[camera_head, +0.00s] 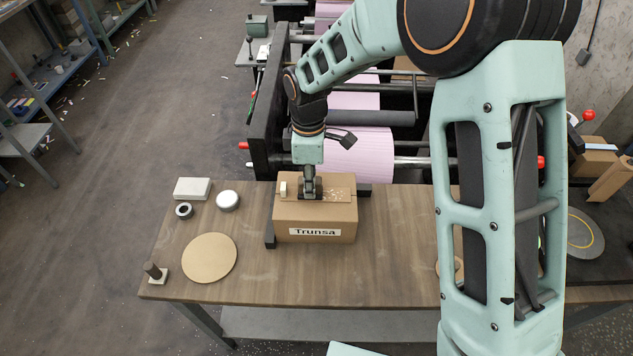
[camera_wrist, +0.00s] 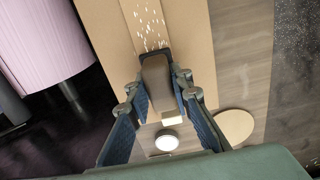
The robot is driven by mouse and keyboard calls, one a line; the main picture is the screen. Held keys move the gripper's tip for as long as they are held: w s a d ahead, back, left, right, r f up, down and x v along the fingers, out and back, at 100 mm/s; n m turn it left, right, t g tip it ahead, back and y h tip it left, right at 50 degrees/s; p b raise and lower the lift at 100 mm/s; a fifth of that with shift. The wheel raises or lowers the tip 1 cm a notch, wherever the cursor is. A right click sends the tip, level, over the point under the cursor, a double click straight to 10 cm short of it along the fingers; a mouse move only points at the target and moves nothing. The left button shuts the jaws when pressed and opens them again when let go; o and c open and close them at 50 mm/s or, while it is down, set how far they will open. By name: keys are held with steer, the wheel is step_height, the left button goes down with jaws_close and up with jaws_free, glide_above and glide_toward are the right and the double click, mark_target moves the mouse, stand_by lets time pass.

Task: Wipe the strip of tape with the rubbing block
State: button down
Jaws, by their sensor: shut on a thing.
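A brown cardboard carton (camera_head: 315,219) labelled "Trunsa" stands on the wooden table. My gripper (camera_head: 310,190) is over its top, pointing down. In the wrist view my gripper (camera_wrist: 158,92) is shut on the dark brown rubbing block (camera_wrist: 156,72), with a finger on each side. The block is low over the tape line; whether it presses on it I cannot tell. The strip of tape (camera_wrist: 145,14) runs along the carton top, with pale specks around it. Block and fingers hide part of it. A small pale patch (camera_head: 283,189) shows near the carton's left end.
A machine with pink rolls (camera_head: 358,152) stands behind. The table's front middle is clear.

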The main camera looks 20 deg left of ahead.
mark_target(345, 196)
steer(key=shift+s+a, duration=0.2)
steer(key=shift+a, duration=0.55)
steer(key=shift+s+a, duration=0.2)
steer(key=shift+a, duration=0.55)
steer(key=shift+r, duration=0.1)
steer(key=shift+w+d, duration=0.25)
steer(key=shift+d, duration=0.55)
steer(key=shift+w+d, duration=0.2)
steer(key=shift+d, duration=0.65)
steer(key=shift+w+d, duration=0.25)
steer(key=shift+d, duration=0.55)
steer(key=shift+w+d+f, duration=0.1)
steer(key=shift+d+f, duration=0.05)
steer(key=shift+d, duration=0.55)
steer(key=shift+w+d+f, duration=0.1)
steer(key=shift+d+f, duration=0.05)
steer(key=shift+d, duration=0.55)
steer(key=shift+w+d+p, duration=0.25)
steer(key=shift+d, duration=0.65)
steer(key=shift+w+d+p, duration=0.2)
steer(key=shift+d, duration=0.7)
steer(key=shift+r, duration=0.15)
step_height(345, 196, up, 6)
steer(key=p, duration=0.4)
steer(key=shift+w+a, duration=0.15)
